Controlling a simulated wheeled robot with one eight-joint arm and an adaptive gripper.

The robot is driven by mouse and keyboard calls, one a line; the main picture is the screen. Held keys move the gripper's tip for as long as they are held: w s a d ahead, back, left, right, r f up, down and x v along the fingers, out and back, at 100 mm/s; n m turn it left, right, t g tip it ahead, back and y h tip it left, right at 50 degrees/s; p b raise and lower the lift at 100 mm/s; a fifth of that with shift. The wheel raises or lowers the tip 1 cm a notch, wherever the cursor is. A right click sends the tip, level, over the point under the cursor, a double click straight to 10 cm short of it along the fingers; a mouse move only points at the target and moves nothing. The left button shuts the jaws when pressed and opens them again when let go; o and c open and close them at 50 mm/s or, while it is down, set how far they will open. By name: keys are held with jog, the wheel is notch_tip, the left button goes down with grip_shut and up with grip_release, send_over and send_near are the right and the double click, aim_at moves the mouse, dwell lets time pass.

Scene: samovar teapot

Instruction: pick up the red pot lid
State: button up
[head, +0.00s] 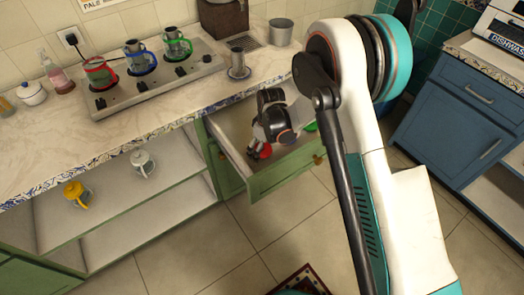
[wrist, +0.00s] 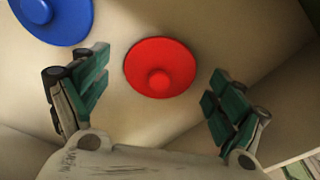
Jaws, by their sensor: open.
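The red pot lid (wrist: 160,56), a round disc with a central knob, lies on the pale floor of the open drawer in the wrist view. Part of it shows in the head view as a red patch (head: 265,151) beside my gripper. My gripper (wrist: 160,70) is open, with one finger left and one right of the red lid; I see gaps on both sides and nothing held. In the head view my gripper (head: 256,150) reaches down into the drawer (head: 284,169) and hides part of its inside.
A blue lid (wrist: 55,14) lies at the upper left in the wrist view. The drawer walls are close around. The countertop edge (head: 150,140) runs beside it; a stove (head: 155,75) holds several pots.

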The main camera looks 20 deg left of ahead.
jog(key=c, duration=0.9)
jog(key=shift+c, duration=0.2)
jog(key=shift+r, duration=0.15)
